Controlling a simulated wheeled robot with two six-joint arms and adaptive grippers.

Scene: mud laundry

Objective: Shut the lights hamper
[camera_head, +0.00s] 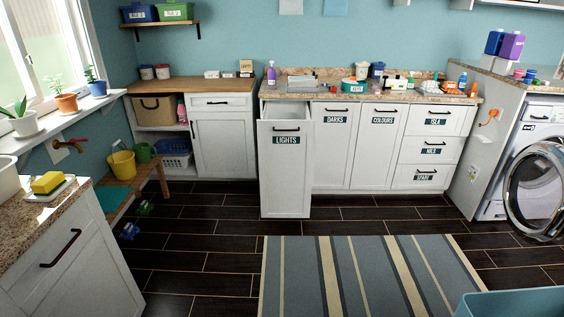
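The lights hamper (286,170) is a white pull-out front with a black bar handle and a dark label reading LIGHTS. It stands pulled out from the cabinet row in the middle of the head view, with its open top showing behind the front panel. The closed DARKS front (336,150) and COLOURS front (377,150) are beside it on the right. Neither of my grippers is in view.
A striped rug (370,280) lies on the dark tiled floor before the cabinets. A washer (537,165) with its round door open stands at right. A granite-topped cabinet (75,262) is near left; a wooden bench (130,185) stands behind it. A teal container (515,302) is at bottom right.

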